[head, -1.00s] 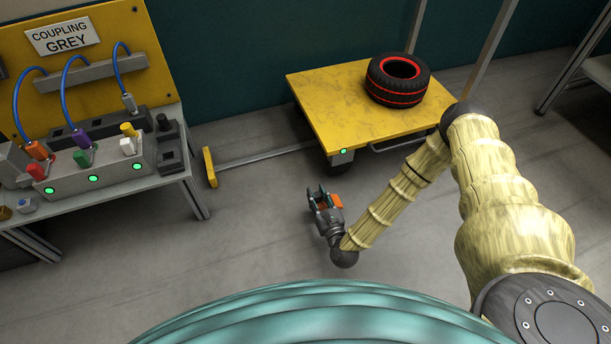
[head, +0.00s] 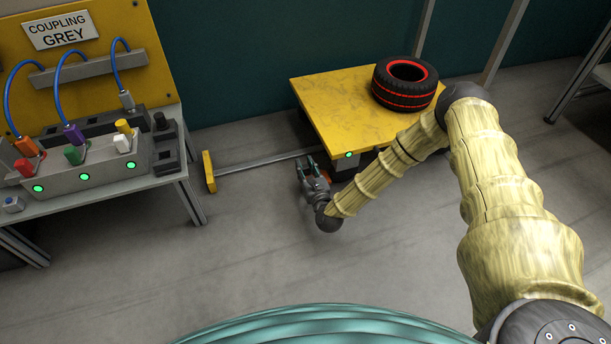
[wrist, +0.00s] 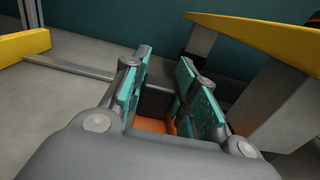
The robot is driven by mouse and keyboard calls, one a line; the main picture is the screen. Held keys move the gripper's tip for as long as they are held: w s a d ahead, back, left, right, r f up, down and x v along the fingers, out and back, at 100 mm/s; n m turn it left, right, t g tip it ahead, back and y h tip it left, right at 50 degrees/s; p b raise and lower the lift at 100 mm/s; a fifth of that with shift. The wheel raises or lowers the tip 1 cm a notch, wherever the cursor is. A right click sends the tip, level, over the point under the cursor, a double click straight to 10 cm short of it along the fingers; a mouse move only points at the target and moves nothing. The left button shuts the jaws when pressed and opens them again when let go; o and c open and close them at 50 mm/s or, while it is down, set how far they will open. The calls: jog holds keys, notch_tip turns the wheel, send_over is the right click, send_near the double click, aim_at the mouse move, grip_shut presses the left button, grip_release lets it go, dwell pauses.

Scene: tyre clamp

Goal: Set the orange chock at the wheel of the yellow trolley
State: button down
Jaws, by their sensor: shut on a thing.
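The yellow trolley (head: 345,105) stands in the upper middle of the head view, with its yellow edge also in the wrist view (wrist: 270,32). My gripper (head: 308,165) is low over the floor at the trolley's near left corner. It is shut on the orange chock (wrist: 155,126), which shows between the fingers in the wrist view.
A black tyre with red rings (head: 405,85) lies on the trolley. A grey bar (head: 262,164) runs along the floor from the trolley to a yellow end piece (head: 209,171). A bench with coupling plugs (head: 95,160) stands at the left. The floor in front is clear.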

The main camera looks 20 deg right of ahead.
aim_at(306, 175)
jog(key=shift+f+b, duration=1.15)
jog(key=shift+f, duration=0.5)
jog(key=shift+f, duration=0.15)
jog(key=c, duration=1.1)
grip_release()
jog(key=shift+c, duration=0.2)
jog(key=shift+s+r, duration=0.2)
jog(key=shift+s, duration=0.05)
jog(key=s+p, duration=0.1)
jog(key=s, duration=0.3)
jog(key=s+p, duration=0.2)
jog(key=s, duration=0.1)
jog(key=s+p, duration=0.2)
jog(key=s, duration=0.2)
jog(key=shift+s+d, duration=0.25)
jog(key=shift+s, duration=0.05)
